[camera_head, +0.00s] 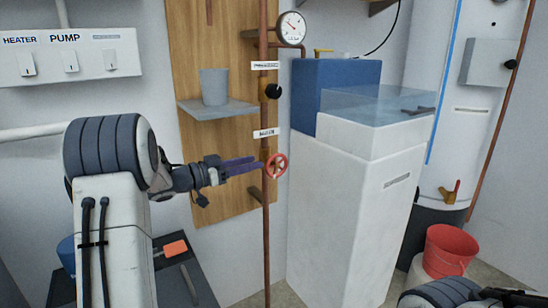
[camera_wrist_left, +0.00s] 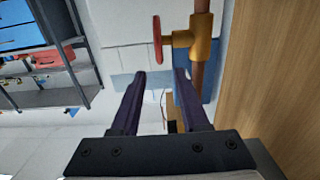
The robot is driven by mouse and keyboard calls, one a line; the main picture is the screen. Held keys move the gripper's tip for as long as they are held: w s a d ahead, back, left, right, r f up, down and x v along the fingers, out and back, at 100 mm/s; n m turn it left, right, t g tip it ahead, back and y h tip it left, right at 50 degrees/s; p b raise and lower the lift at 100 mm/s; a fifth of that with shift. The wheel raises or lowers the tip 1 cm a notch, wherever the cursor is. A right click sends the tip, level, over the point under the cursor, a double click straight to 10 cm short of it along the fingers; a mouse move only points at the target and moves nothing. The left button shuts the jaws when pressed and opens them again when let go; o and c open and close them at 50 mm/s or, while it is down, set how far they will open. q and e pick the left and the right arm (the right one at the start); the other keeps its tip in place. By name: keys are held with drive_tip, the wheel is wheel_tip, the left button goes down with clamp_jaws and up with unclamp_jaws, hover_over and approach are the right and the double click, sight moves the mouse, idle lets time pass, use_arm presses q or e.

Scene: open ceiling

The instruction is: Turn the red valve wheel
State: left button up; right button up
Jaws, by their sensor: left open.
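The red valve wheel (camera_head: 276,165) is mounted low on the vertical copper pipe in the head view. In the left wrist view the red wheel (camera_wrist_left: 157,39) shows edge-on at the top, joined to a brass valve body (camera_wrist_left: 188,42). My left gripper (camera_head: 256,163) reaches in from the left, its dark fingers pointing at the wheel. In the left wrist view its two fingers (camera_wrist_left: 160,75) are spread apart with nothing between them, and the wheel lies beyond the tips. My right arm (camera_head: 440,292) shows at the bottom right; its fingertips are not clearly seen.
A black knob (camera_head: 273,91) and a gauge (camera_head: 291,28) sit higher on the copper pipe (camera_head: 266,225). A shelf (camera_head: 215,109) with a grey cup (camera_head: 214,86) is on the wooden board. A white cabinet (camera_head: 345,210) stands right of the pipe. A red bucket (camera_head: 449,250) is farther right.

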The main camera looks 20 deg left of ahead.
sight(269, 158)
use_arm(q)
drive_tip(key=b+x, duration=0.2)
drive_tip(key=x, duration=0.6)
drive_tip(key=shift+w+d+f+b, duration=0.1)
drive_tip(key=shift+w+d+b, duration=0.1)
drive_tip(key=shift+b, duration=0.1)
drive_tip(key=shift+w+d, duration=0.2)
drive_tip(key=shift+w, duration=0.05)
clamp_jaws()
